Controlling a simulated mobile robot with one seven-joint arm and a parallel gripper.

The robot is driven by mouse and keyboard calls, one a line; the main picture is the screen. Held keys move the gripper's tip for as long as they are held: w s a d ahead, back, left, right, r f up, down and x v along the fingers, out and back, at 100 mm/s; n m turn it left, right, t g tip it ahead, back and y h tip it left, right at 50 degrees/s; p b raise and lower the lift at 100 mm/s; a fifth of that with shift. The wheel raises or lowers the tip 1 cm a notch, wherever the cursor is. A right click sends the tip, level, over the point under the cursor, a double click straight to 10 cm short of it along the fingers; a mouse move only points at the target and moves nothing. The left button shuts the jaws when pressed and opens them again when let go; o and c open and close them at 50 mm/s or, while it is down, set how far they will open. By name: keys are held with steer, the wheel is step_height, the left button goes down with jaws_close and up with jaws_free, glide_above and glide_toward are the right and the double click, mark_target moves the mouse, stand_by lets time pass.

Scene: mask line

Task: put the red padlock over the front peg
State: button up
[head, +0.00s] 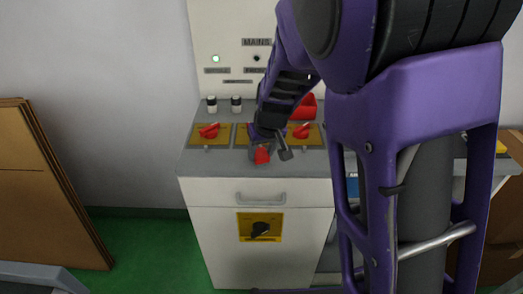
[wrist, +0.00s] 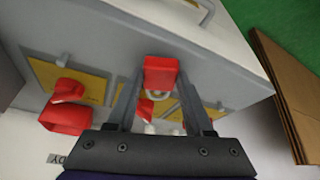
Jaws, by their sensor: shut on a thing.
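The red padlock (head: 262,156) is held near the front edge of the grey cabinet top, before the middle yellow plate. In the wrist view the padlock (wrist: 160,70) sits between the fingertips, its pale shackle (wrist: 157,95) toward the plates. My gripper (wrist: 161,77) is shut on its body; in the head view my gripper (head: 270,147) partly covers it. Small grey pegs stand by the outer plates, one at the left (head: 206,147) and one at the right (wrist: 65,58). I cannot make out a peg at the middle plate, behind the padlock. Contact below the padlock is unclear.
Red rotary switches sit on the left plate (head: 208,131) and right plate (head: 302,130). A red box (head: 307,106) stands behind the right plate. Two small black-and-white cylinders (head: 224,104) stand at the back left. An upright panel (head: 225,45) rises behind.

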steer(key=shift+f, duration=0.45)
stand_by(0.3)
steer(key=o, duration=1.4)
steer(key=shift+c, duration=0.2)
